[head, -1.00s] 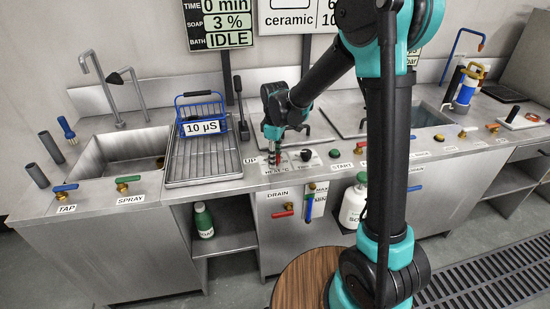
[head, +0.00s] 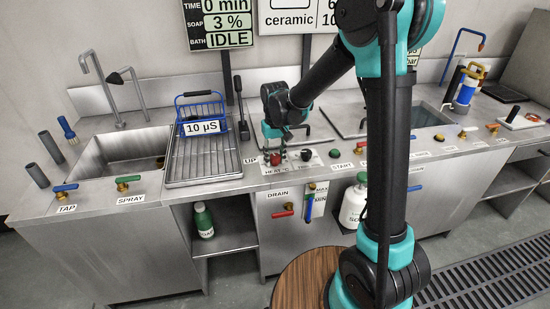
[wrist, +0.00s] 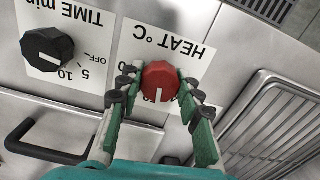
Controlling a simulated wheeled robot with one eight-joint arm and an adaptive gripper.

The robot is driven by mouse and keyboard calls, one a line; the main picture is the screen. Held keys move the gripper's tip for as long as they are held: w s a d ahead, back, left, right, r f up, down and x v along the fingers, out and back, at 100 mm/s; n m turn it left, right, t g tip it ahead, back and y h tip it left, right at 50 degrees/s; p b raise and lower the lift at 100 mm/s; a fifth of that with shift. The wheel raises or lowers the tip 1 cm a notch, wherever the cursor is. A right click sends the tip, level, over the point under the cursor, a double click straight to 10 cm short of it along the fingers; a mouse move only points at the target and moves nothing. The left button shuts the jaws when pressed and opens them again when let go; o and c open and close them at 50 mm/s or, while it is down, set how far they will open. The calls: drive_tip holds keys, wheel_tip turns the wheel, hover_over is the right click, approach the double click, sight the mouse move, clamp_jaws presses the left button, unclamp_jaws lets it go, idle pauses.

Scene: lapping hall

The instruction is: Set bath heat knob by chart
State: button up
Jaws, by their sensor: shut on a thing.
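The red heat knob (wrist: 160,82) sits on a white plate (wrist: 195,50) lettered HEAT °C. In the wrist view my gripper (wrist: 157,95) has its two fingers on either side of the knob, shut on it. The knob's white pointer line points toward the bottom of that picture. Most of its scale numbers are hidden by the fingers and knob. In the head view the red knob (head: 276,159) shows just below my gripper. A wall chart (head: 295,17) reads "ceramic"; my arm hides part of its figures.
A black time knob (wrist: 47,48) is beside the heat knob. The status board (head: 228,23) reads 0 min, 3 % soap, bath IDLE. A wire rack (head: 203,158) with a blue basket stands left of the knobs. A red drain lever (head: 283,214) is below.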

sight(275, 156)
drive_tip(key=shift+m, duration=0.9)
drive_tip(key=o, duration=1.2)
drive_tip(key=shift+c, duration=0.2)
wheel_tip(275, 156, up, 12)
drive_tip(key=s+d+f+m+t, duration=0.1)
drive_tip(key=s+d+f+t, duration=0.1)
drive_tip(key=s+d+f, duration=0.4)
drive_tip(key=s+d+f+m+t, duration=0.1)
drive_tip(key=s+d+f, duration=0.5)
drive_tip(key=s+d, duration=0.7)
drive_tip(key=d+t, duration=0.1)
drive_tip(key=d, duration=0.3)
drive_tip(key=shift+d+f+m, duration=0.3)
drive_tip(key=shift+d+f, duration=0.05)
